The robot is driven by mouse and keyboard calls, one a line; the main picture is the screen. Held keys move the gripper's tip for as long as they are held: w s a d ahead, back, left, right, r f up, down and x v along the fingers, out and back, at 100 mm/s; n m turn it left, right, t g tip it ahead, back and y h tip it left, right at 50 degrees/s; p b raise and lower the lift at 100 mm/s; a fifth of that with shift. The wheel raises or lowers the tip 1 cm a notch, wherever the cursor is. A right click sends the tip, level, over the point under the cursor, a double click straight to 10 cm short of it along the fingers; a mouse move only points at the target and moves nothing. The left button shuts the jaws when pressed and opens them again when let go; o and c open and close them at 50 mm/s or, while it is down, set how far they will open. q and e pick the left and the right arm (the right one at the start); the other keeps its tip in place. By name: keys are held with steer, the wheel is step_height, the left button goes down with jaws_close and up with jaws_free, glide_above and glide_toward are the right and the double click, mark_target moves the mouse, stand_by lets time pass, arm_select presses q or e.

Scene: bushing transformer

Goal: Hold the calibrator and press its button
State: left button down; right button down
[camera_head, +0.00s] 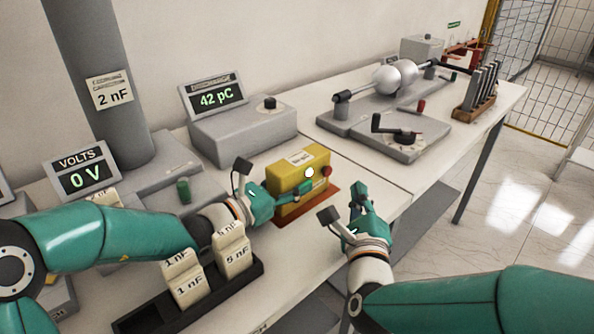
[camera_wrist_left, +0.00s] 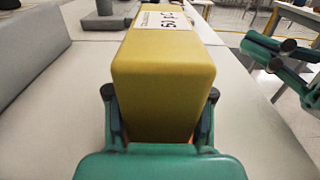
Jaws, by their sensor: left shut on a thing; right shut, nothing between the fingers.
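The calibrator is a yellow box (camera_head: 288,179) with a white label on top, a lit round spot on its front side and a red button (camera_head: 326,171) at its right end. It is on a reddish-brown base (camera_head: 309,207) on the table. My left gripper (camera_head: 273,197) is shut on the calibrator's left end. In the left wrist view the fingers (camera_wrist_left: 160,120) are on both sides of the yellow box (camera_wrist_left: 165,75). My right gripper (camera_head: 361,192) is shut and empty, right of the calibrator and apart from the button. It also shows in the left wrist view (camera_wrist_left: 265,42).
A grey meter reading 42 pC (camera_head: 240,132) stands behind the calibrator. A black rack (camera_head: 150,318) with labelled capacitor blocks (camera_head: 185,280) stands near my left arm. A volts display (camera_head: 80,175) reads 0 V. A sphere-gap device (camera_head: 393,77) is on the far table.

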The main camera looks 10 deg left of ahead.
arm_select(q)
steer(key=shift+c, duration=1.7)
jaws_free()
